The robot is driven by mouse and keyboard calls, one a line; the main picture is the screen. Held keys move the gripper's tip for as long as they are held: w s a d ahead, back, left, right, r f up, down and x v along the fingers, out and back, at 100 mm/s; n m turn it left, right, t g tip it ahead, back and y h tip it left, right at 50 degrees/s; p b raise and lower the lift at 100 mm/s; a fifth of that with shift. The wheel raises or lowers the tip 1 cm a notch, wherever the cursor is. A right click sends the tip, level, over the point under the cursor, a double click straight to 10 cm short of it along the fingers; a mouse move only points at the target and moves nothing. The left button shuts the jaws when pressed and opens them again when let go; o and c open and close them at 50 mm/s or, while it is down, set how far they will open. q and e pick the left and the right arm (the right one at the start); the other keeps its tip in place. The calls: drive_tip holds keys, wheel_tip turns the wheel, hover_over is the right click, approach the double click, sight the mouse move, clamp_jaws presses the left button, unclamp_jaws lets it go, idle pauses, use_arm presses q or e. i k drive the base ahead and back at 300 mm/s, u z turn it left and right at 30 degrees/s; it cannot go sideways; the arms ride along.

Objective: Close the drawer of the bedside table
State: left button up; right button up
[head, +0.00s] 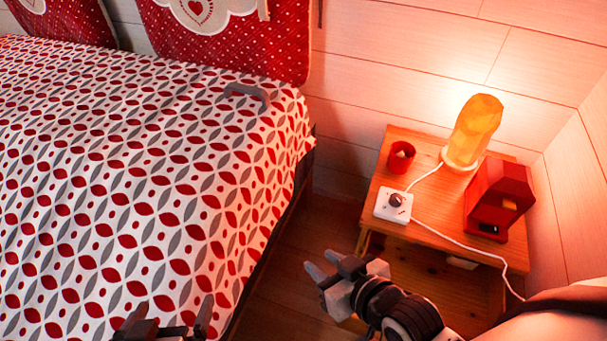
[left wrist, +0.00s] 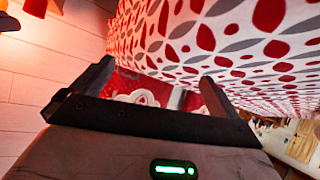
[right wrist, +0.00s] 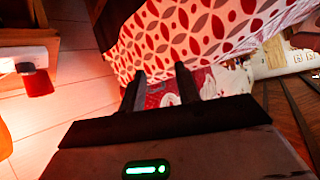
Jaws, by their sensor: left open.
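The wooden bedside table (head: 430,215) stands against the wall at the right of the head view. Below its front edge a shadowed wooden surface (head: 425,262) shows, with a small pale item on it. It looks like the inside of the pulled-out drawer, but my right arm hides its front. My right gripper (head: 320,262) is left of the drawer, between bed and table; its fingers are partly apart and empty, as the right wrist view (right wrist: 160,82) shows. My left gripper (head: 171,308) is over the bed's near edge, with its fingers wide apart and empty.
The bed (head: 130,180) with a red-and-grey patterned cover fills the left. On the tabletop are a glowing lamp (head: 472,130), a red cup (head: 401,157), a white box with a knob (head: 394,205) and a red object (head: 497,200). A narrow floor strip separates bed and table.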

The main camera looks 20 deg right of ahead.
sight(469, 302)
drive_tip(key=z, duration=1.15)
drive_tip(key=k, duration=0.9)
drive_tip(key=z, duration=0.25)
